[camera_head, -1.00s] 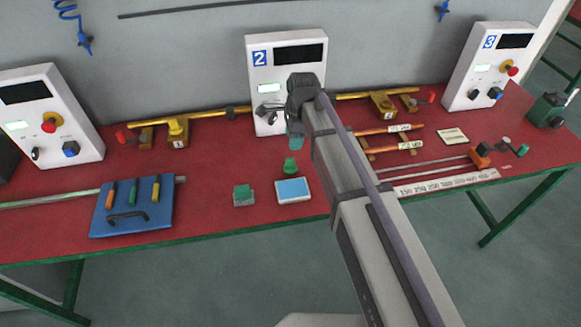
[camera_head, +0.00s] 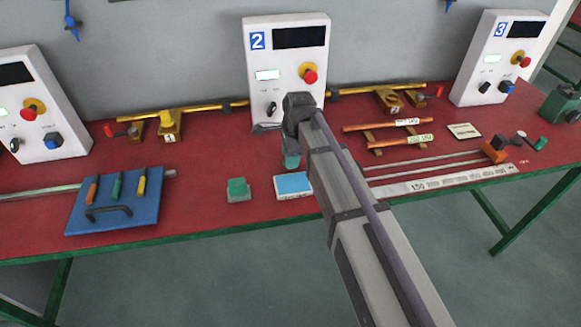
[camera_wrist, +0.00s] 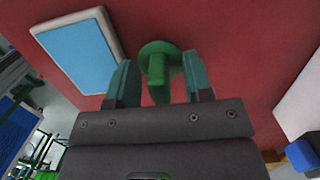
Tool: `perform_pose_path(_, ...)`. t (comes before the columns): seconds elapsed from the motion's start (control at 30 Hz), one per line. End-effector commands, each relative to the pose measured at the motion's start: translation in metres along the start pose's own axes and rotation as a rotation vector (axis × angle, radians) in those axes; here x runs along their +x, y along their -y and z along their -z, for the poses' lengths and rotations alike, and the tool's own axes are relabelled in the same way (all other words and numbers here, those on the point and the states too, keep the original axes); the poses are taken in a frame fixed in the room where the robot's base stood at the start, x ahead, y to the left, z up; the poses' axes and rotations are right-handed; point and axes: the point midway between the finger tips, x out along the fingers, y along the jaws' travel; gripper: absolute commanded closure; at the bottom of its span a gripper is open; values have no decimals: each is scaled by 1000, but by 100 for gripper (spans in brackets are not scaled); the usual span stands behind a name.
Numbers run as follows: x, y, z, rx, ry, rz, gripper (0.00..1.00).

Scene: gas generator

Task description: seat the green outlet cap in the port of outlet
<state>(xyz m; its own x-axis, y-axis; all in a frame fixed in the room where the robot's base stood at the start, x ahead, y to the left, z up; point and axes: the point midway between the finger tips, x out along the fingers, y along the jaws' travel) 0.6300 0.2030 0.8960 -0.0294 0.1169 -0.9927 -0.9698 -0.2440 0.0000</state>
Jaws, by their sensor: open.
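The green cap (camera_wrist: 158,62) is in the wrist view, a round disc with a raised grip standing on the red table. My gripper (camera_wrist: 161,82) is open, with one teal finger on each side of the grip. A gap shows on both sides. In the head view my gripper (camera_head: 292,162) is low over the table, just behind the blue-topped box, and my arm and gripper hide the cap there. I cannot clearly pick out the outlet port in either view.
The blue-topped white box (camera_head: 293,184) and a green block on a pale base (camera_head: 238,190) are close by. Unit 2 (camera_head: 286,90) stands behind, with yellow pipes (camera_head: 188,113) beside it. A blue tool board (camera_head: 114,203) lies left; copper rods (camera_head: 382,125) lie right.

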Motion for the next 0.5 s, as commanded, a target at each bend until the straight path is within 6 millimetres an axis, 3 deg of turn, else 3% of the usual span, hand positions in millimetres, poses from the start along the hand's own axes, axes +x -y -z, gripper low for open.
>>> perform_pose_path(0.07, -2, 0, 0, 0, 0, 0, 53)
perform_pose_path(0.5, -2, 0, 0, 0, 0, 0, 95)
